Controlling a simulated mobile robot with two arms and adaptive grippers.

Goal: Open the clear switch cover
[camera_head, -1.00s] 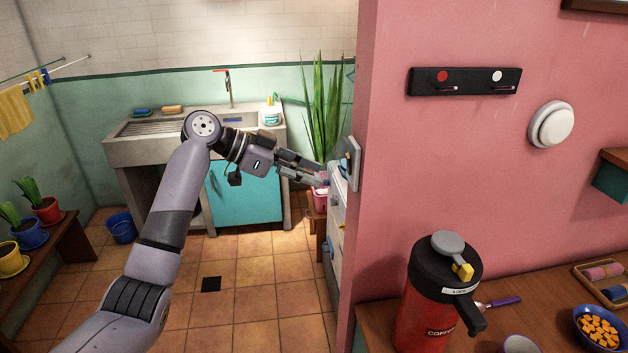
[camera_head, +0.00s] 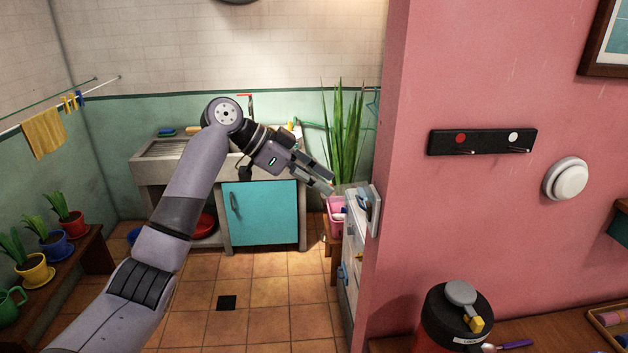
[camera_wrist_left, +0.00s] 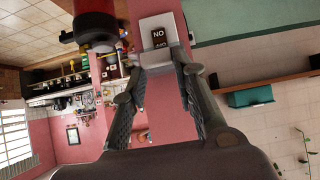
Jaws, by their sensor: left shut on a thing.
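The switch plate (camera_head: 375,211) is on the end of the pink wall, seen nearly edge-on in the head view. In the left wrist view the switch (camera_wrist_left: 158,37) shows an upside-down ON label just beyond the fingertips. My left gripper (camera_head: 331,188) reaches toward the plate from the left and shows a visible gap from it in the head view. In the left wrist view its fingertips (camera_wrist_left: 162,62) close in on a small thing in front of the switch, apparently the clear cover. The cover's outline is hard to make out. My right gripper is not in view.
The pink wall (camera_head: 480,220) stands right of the gripper. A tall plant (camera_head: 343,135) and white drawers (camera_head: 351,250) are behind and below it. The tiled floor (camera_head: 270,300) is largely clear.

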